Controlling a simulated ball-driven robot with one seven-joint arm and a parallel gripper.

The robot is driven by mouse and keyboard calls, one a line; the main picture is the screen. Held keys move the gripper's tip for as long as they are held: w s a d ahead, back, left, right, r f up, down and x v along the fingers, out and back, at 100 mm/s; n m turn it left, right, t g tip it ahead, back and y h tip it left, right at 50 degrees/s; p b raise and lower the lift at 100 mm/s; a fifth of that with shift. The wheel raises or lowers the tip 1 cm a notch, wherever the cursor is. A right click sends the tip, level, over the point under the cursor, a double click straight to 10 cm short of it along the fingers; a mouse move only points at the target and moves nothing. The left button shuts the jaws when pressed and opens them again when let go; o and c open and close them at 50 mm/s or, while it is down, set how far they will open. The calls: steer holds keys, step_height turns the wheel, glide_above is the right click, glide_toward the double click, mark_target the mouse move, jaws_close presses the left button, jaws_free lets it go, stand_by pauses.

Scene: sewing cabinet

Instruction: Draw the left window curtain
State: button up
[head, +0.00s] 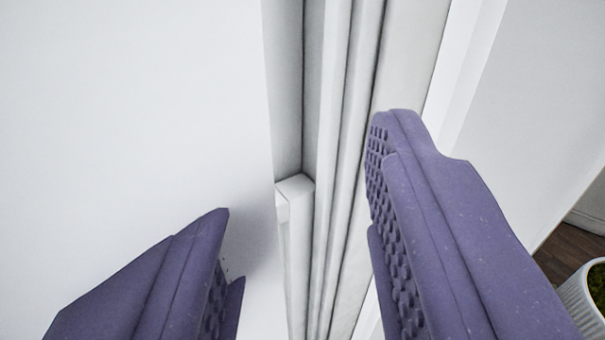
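My gripper (308,168) shows as two purple fingers with studded inner pads. They stand wide apart with nothing clasped between them. In the gap behind them runs a tall, pale, folded strip (350,130), which looks like the gathered curtain, though I cannot tell it surely from window framing. A narrow white upright bar (298,240) with a squared top end stands along its left side, between the fingers. The right finger overlaps the right part of the folds in the picture. I cannot tell whether either finger touches anything.
A plain white surface (130,110) fills the left, close behind the left finger. A white ribbed pot (585,295) with green content stands at the lower right edge, near a patch of dark wooden floor (570,250). A pale wall (540,90) is at the upper right.

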steer(key=shift+a, duration=0.15)
steer(key=shift+s, duration=0.15)
steer(key=s, duration=0.7)
steer(key=shift+s+a+p, duration=0.2)
steer(key=shift+s+p, duration=0.05)
steer(key=shift+p, duration=0.15)
